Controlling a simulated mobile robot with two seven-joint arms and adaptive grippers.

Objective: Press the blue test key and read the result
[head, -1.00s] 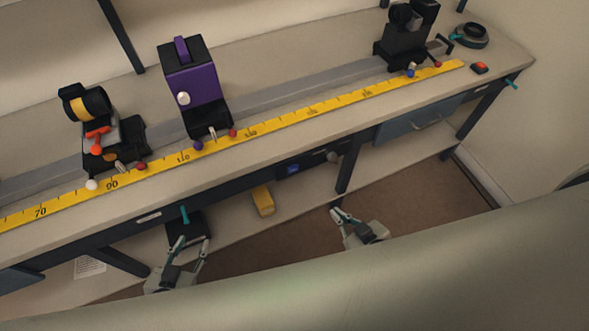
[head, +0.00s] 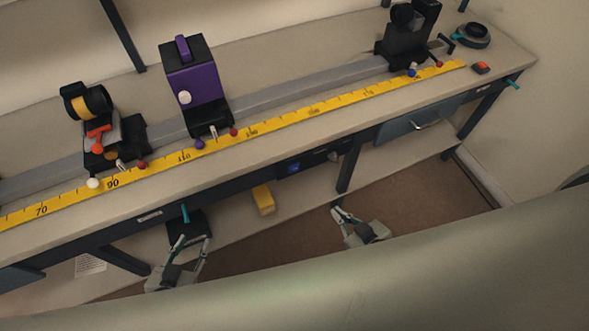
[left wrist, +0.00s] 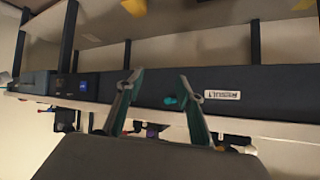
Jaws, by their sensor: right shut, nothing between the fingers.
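The blue test key (head: 293,168) is a small blue square on the dark front rail of the bench, right of centre in the head view. It also shows as a blue patch in the left wrist view (left wrist: 80,87). A white label reading RESULT (left wrist: 222,94) is on the same rail, upside down in the left wrist view. My left gripper (head: 192,242) is open and empty, below and in front of the rail, well left of the key. My right gripper (head: 338,212) is shut and empty, below the key and to its right, apart from the bench.
A teal lever (head: 184,213) sticks out of the rail near my left gripper. On the bench stand a purple-sided unit (head: 191,84), a black lens holder (head: 120,132) and a yellow scale (head: 285,122). A yellow block (head: 263,200) lies on the lower shelf. A blue drawer (head: 420,121) is at right.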

